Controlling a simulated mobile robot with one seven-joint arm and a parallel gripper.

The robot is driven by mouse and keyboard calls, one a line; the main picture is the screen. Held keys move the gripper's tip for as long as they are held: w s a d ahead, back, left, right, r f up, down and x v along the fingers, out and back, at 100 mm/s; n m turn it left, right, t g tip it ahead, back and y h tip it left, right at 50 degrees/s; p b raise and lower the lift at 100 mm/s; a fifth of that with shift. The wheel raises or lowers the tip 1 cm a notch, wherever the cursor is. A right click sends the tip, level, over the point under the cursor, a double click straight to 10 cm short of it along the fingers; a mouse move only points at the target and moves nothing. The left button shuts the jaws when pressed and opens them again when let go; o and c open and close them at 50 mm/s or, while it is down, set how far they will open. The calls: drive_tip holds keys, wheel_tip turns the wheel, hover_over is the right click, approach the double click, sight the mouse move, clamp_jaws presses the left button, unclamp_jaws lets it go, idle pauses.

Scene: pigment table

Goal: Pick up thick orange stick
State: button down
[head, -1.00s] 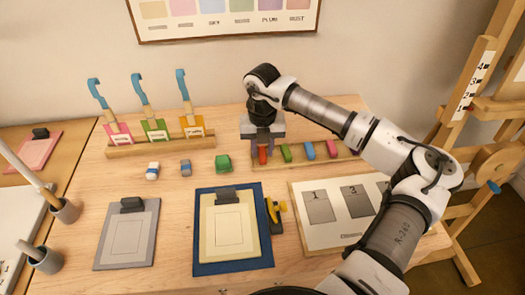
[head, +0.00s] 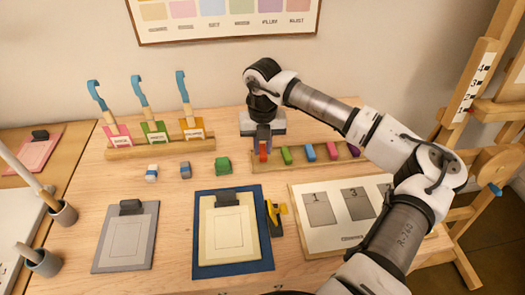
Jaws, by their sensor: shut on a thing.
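The thick orange stick (head: 263,148) stands at the left end of the wooden stick rack (head: 305,164). It is orange-red and roughly upright. My gripper (head: 262,141) is over it, pointing down, with its jaws shut on the stick's upper part. The jaws hide part of the stick. I cannot tell whether its lower end is clear of the rack. Green (head: 286,155), blue (head: 310,152), pink (head: 332,150) and purple (head: 353,149) sticks stand to its right in the same rack.
A green block (head: 223,164) and two smaller pieces lie left of the rack. A blue-bordered clipboard (head: 203,262) and a numbered board (head: 330,240) lie in front. A wooden holder (head: 160,147) with several blue-tipped tools stands at the back left. An easel (head: 465,110) is at the right.

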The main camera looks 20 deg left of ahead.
sight(262, 149)
wheel_tip(262, 149, up, 18)
drive_tip(key=b, duration=0.3)
drive_tip(key=shift+b, duration=0.3)
drive_tip(key=shift+r, duration=0.1)
